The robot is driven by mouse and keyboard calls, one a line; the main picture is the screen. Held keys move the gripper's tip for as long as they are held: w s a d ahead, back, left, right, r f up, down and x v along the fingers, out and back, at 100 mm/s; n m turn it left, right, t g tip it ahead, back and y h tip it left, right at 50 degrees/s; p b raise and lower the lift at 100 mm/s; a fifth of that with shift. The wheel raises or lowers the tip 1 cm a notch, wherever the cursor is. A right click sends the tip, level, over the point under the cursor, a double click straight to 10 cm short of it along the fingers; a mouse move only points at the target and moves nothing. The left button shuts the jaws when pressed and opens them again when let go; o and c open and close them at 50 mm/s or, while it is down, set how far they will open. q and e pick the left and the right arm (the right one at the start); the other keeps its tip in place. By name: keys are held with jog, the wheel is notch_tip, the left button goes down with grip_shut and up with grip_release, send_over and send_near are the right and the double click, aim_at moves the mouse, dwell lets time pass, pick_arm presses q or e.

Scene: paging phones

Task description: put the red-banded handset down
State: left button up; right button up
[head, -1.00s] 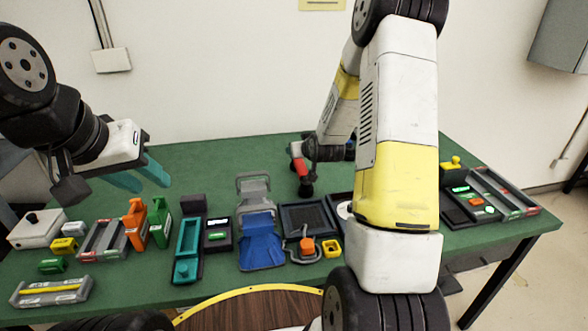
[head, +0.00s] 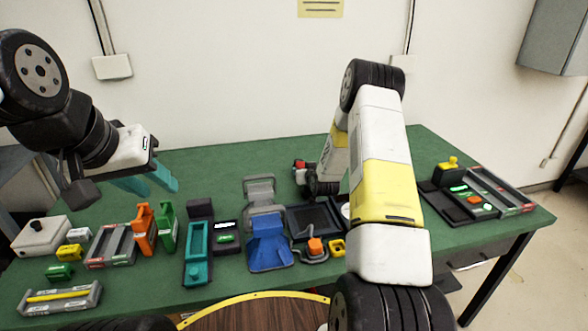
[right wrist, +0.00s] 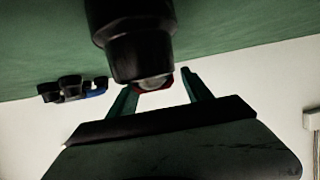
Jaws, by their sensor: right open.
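The red-banded handset shows in the head view as a small red and black piece (head: 299,164) at the back middle of the green table (head: 225,165), partly hidden by my right arm. In the right wrist view a large black rounded end with red (right wrist: 140,45) stands close in front of my right gripper (right wrist: 160,92). The two green fingers are apart, one on either side of the red part; I cannot tell whether they touch it. My left gripper (head: 161,190) is open and empty above the table's left part.
A blue stand (head: 268,245), a dark tray (head: 313,222), a teal holder (head: 197,255) and orange and green holders (head: 144,230) line the front. A dark piece with blue (right wrist: 75,90) shows in the right wrist view. The table's back left is clear.

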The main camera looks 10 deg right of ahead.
jog(key=shift+w+f, duration=0.1)
jog(key=shift+w, duration=0.2)
grip_shut()
